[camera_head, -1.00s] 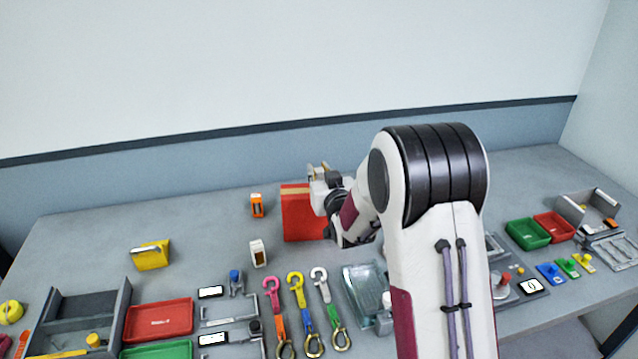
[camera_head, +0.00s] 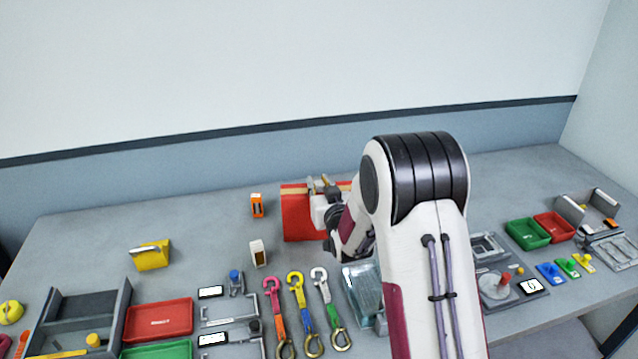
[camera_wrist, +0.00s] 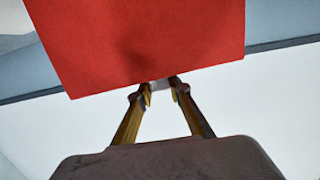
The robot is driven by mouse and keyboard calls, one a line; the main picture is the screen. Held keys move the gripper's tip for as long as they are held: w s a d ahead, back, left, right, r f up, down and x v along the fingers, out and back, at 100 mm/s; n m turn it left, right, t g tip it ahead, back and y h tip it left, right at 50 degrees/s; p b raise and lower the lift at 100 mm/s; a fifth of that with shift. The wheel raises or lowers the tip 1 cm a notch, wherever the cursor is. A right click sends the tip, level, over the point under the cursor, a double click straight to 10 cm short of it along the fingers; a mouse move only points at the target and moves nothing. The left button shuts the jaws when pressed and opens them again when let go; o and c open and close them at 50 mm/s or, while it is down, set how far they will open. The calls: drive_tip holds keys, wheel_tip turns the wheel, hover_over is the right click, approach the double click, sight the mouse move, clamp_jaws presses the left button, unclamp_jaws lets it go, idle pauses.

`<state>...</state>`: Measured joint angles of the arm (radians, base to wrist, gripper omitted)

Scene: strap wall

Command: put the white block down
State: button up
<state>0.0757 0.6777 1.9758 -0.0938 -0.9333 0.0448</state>
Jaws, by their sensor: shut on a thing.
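My gripper (camera_head: 319,184) is at the top edge of a large red box (camera_head: 298,218) on the table. In the wrist view its two fingers (camera_wrist: 160,90) close on a small pale piece (camera_wrist: 160,84), which looks like the white block and is mostly hidden. The red box (camera_wrist: 150,40) fills much of the top of that view, close to the fingertips. I cannot tell whether the held piece touches it. A separate white item with a brown face (camera_head: 258,254) stands on the table to the left.
An orange block (camera_head: 257,205) stands left of the red box, a yellow block (camera_head: 151,256) further left. Several coloured hooks and straps (camera_head: 303,313) lie in front. A clear tray (camera_head: 362,288) is near my arm. Red (camera_head: 158,319) and green trays are front left.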

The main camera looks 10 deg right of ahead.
drive_tip(key=o, duration=0.8)
drive_tip(key=shift+r, duration=0.2)
drive_tip(key=s+r, duration=0.1)
drive_tip(key=s, duration=1.1)
drive_tip(key=shift+r, duration=0.35)
drive_tip(key=shift+r, duration=0.1)
drive_tip(key=s+a+r+g, duration=0.1)
drive_tip(key=s+r+g, duration=0.1)
drive_tip(key=s, duration=1.1)
drive_tip(key=s+a+r+g, duration=0.1)
drive_tip(key=s+g, duration=0.4)
drive_tip(key=s, duration=0.7)
drive_tip(key=s+a+r+g, duration=0.1)
drive_tip(key=s+r+g, duration=0.2)
drive_tip(key=s, duration=1)
drive_tip(key=shift+s+a+r+g, duration=0.25)
drive_tip(key=shift+s+r+g, duration=0.1)
drive_tip(key=shift+r, duration=0.2)
